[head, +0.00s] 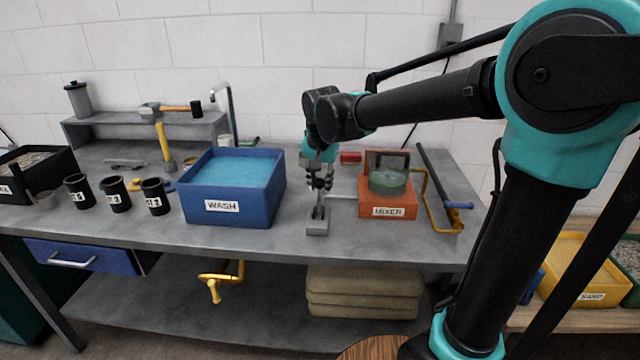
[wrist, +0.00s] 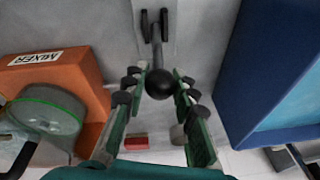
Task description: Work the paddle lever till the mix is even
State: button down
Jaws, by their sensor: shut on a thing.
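The orange mixer (head: 386,205) with its white MIXER label stands on the bench right of my gripper. A round green-rimmed clear vessel (head: 388,181) sits on it; how even the mix inside is cannot be made out. The paddle lever (head: 318,213) rises from a small grey base left of the mixer. My gripper (head: 319,183) points down over it, shut on its top. In the wrist view the lever's black ball knob (wrist: 159,84) lies between my gripper's fingers (wrist: 157,90), and its shaft runs to the base. The mixer (wrist: 62,68) also shows there.
The blue WASH bin (head: 232,192) stands close left of the lever. A yellow crank-shaped bar (head: 436,205) and a dark rod lie right of the mixer. Black cups (head: 115,194) stand at the left. Bare bench lies in front of the lever.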

jog(key=s+t, duration=0.2)
jog(key=t, duration=0.1)
jog(key=s+t, duration=0.1)
jog(key=shift+s+a+r+t, duration=0.1)
jog(key=shift+s+r+t, duration=0.15)
jog(key=shift+s+t, duration=0.1)
jog(key=s+t, duration=0.1)
jog(key=t, duration=0.1)
jog(key=s+t, duration=0.1)
jog(key=s, duration=0.1)
jog(key=shift+a+f+t, duration=0.1)
jog(key=shift+f+t, duration=0.2)
jog(key=shift+t, duration=0.05)
jog(key=shift+s+f, duration=0.5)
jog(key=shift+s, duration=0.35)
jog(key=c, duration=1.2)
grip_release()
jog(key=v, duration=1.2)
